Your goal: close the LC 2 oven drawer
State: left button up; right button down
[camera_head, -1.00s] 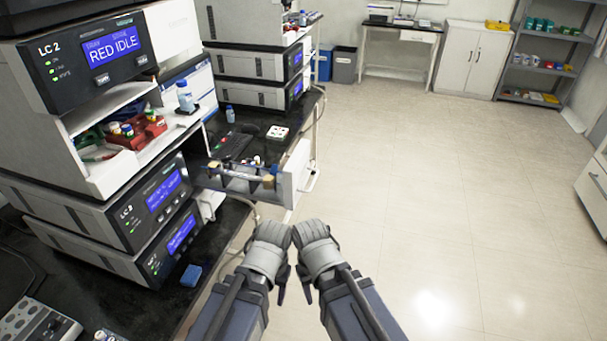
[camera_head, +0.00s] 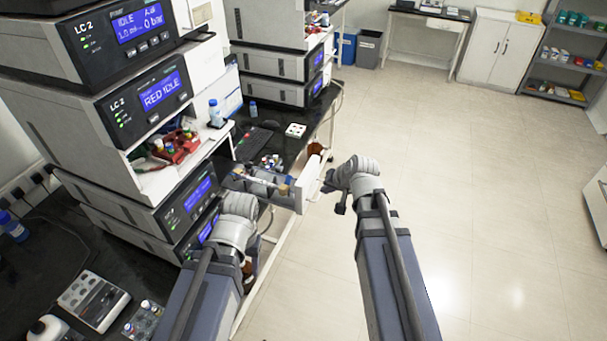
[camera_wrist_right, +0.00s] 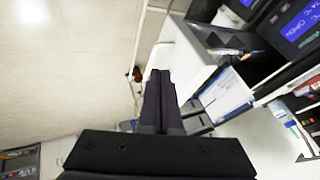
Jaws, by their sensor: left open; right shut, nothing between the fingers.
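The LC 2 oven drawer (camera_head: 262,188) is pulled out from the LC stack to the right, with a column and fittings inside. Its white front panel (camera_head: 311,182) faces right. My right gripper (camera_head: 326,191) is just right of that panel. In the right wrist view its fingers (camera_wrist_right: 160,85) are shut and empty, beside the white panel (camera_wrist_right: 186,62); I cannot tell if they touch. My left gripper (camera_head: 251,262) is open and empty in front of the stack, nearer than the drawer; its fingers are partly hidden by its wrist.
The LC 2 stack (camera_head: 140,100) stands at left on a black bench (camera_head: 60,250). Red racks with vials (camera_head: 180,145) sit in its open bay. A keyboard and a white vial tray (camera_head: 295,130) lie behind the drawer. The floor (camera_head: 450,200) at right is clear.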

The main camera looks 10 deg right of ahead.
jog(key=shift+m, duration=0.3)
jog(key=b+x, duration=0.2)
jog(key=x, duration=0.1)
jog(key=w+b+x, duration=0.1)
jog(key=b+x, duration=0.2)
jog(key=r+b+x, duration=0.1)
jog(key=b+x, duration=0.1)
jog(key=x, duration=0.1)
jog(key=shift+w+d+b, duration=0.25)
jog(key=shift+w+b, duration=0.15)
jog(key=shift+w, duration=0.05)
pick_arm(q)
notch_tip(320, 180, down, 7)
jog(key=shift+a, duration=0.3)
jog(key=shift+s+r, duration=0.1)
pick_arm(e)
jog(key=shift+a, duration=0.15)
